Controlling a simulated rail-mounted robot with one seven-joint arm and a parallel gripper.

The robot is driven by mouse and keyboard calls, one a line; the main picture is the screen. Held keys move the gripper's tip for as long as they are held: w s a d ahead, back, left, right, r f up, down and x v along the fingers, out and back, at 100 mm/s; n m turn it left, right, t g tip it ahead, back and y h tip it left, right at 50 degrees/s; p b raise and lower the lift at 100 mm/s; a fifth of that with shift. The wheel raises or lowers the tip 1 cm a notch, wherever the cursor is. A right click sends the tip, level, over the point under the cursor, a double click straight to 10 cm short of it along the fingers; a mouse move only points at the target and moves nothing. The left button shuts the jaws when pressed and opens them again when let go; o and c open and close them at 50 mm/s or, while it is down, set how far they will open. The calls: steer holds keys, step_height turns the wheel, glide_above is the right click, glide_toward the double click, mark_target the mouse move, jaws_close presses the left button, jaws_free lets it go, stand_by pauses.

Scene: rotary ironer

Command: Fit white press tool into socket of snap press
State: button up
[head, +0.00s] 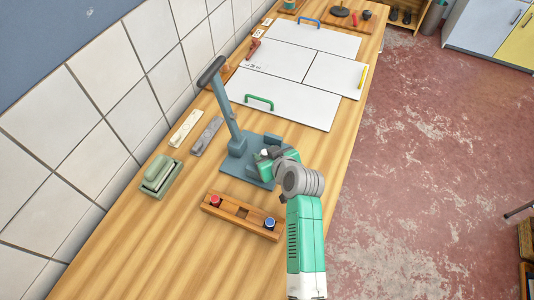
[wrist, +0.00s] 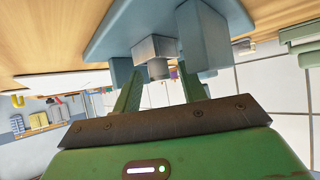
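The snap press (head: 240,167) is blue-grey, with a flat base and a long raised lever. My gripper (head: 265,155) is at the right side of its base. A small white piece, seemingly the white press tool (head: 264,152), shows there, partly hidden. In the wrist view, which looks upside down, a pale grey square block with a round end (wrist: 157,66) is at the press base (wrist: 118,32), beside a blue-grey post (wrist: 203,40). My gripper's green fingers (wrist: 160,85) are apart, with a gap around the round end. I cannot tell whether the tool is seated in the socket.
A wooden rack (head: 228,211) holds a red-topped tool (head: 217,201) and a blue-topped tool (head: 269,223), with an empty square slot between. A green stapler-like device (head: 158,177) and two bars lie left of the press. White boards (head: 285,100) lie behind it.

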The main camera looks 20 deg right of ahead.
steer(key=shift+s+r, duration=0.2)
steer(key=shift+r, duration=0.2)
steer(key=v, duration=1.1)
steer(key=shift+s, duration=0.2)
steer(key=shift+r, duration=0.2)
steer(key=w+a+r+t+h, duration=0.1)
steer(key=a+r+t, duration=0.3)
steer(key=r, duration=0.9)
steer(key=w+a+r+t, duration=0.2)
steer(key=a+r, duration=0.4)
steer(key=r, duration=0.7)
steer(key=s+a+r+t, duration=0.4)
steer(key=s+r, duration=0.2)
steer(key=r, duration=0.5)
steer(key=s+a+r+t, duration=0.3)
steer(key=s+a+r, duration=0.2)
steer(key=r, duration=0.6)
steer(key=s, duration=0.2)
steer(key=shift+s+a+m+t, duration=0.25)
steer(key=shift+s+m+t, duration=0.05)
steer(key=shift+m+t, duration=0.1)
